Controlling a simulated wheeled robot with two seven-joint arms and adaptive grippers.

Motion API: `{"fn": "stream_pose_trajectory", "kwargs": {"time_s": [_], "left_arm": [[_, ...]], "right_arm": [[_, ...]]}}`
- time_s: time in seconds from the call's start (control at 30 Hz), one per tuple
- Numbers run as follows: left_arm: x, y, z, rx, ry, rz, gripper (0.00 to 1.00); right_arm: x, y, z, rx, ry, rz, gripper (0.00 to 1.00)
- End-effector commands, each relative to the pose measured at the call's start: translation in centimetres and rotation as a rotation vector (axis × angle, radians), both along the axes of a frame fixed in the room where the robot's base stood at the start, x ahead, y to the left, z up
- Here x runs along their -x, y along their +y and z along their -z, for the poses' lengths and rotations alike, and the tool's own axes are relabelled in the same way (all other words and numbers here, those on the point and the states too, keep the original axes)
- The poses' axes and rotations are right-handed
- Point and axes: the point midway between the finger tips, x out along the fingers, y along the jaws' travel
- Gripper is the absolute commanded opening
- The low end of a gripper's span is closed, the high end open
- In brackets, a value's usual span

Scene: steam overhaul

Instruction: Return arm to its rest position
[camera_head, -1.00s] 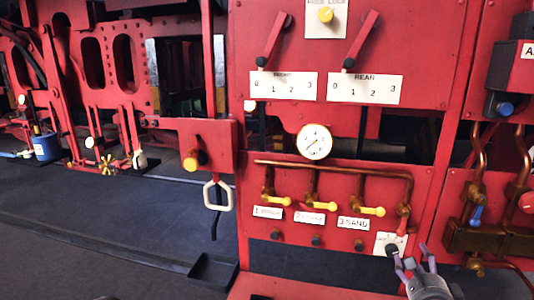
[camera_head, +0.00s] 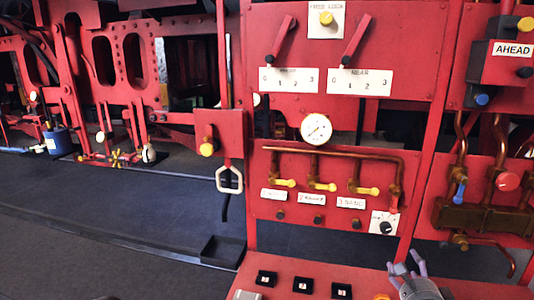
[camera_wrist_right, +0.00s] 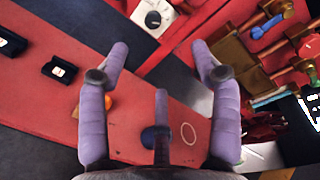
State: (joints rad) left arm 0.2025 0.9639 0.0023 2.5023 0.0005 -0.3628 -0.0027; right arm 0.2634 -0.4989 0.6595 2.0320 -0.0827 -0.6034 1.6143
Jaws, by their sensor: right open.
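My right gripper (camera_head: 408,272) is at the lower right of the head view, over the red shelf (camera_head: 250,272) at the foot of the panel. It also shows in the right wrist view (camera_wrist_right: 160,75), with its purple fingers spread wide and nothing between them. It stands below and apart from the dark knob (camera_head: 386,227) on its white plate, which also shows at the top of the right wrist view (camera_wrist_right: 153,19). My left gripper is not in view.
The red panel (camera_head: 420,75) carries levers, a round gauge (camera_head: 316,128), yellow-handled valves (camera_head: 284,183) and copper pipes. Small black holders (camera_head: 303,285) sit on the shelf. A white loop handle (camera_head: 229,179) hangs at left. Dark floor (camera_head: 110,215) is open at left.

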Motion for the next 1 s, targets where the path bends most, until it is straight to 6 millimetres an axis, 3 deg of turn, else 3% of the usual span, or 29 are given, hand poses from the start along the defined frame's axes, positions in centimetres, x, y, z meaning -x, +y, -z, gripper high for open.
{"fn": "stream_pose_trajectory", "kwargs": {"time_s": [0.37, 0.47, 0.67, 1.0], "left_arm": [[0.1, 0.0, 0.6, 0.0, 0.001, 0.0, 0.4], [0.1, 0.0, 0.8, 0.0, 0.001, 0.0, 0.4], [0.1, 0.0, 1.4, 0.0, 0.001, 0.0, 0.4], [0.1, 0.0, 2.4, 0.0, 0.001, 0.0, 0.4]], "right_arm": [[-1.3, 2.5, 7.8, 0.124, 0.187, -0.089, 0.64], [-1.5, 3.8, 11.3, 0.18, 0.265, -0.137, 0.64], [-0.9, 7.3, 20.3, 0.329, 0.461, -0.293, 0.64], [3.3, 13.3, 33.6, 0.558, 0.717, -0.619, 0.64]]}}
